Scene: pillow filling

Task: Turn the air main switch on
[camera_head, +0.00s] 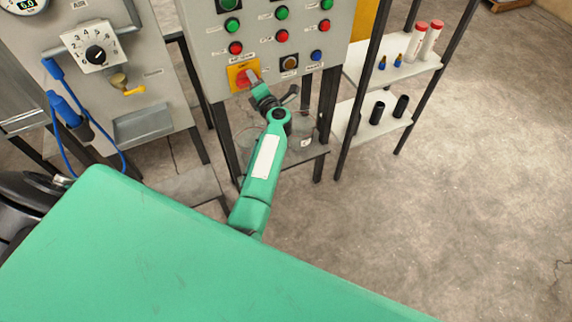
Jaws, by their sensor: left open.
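A red rotary switch (242,78) on a yellow plate sits at the lower left of the grey control panel (205,62). The label above it is too small to read surely. My left gripper (256,85) is at the switch's right side, its open jaws close to the red knob. A pale piece lies over the knob's right part, and I cannot tell whether it is the switch handle or a fingertip. Contact cannot be made out. My right gripper is not in view.
Green, red and blue buttons sit above the switch, with a dark round control (289,63) to its right. A left panel holds a numbered dial (95,54) and a yellow lever (134,90).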

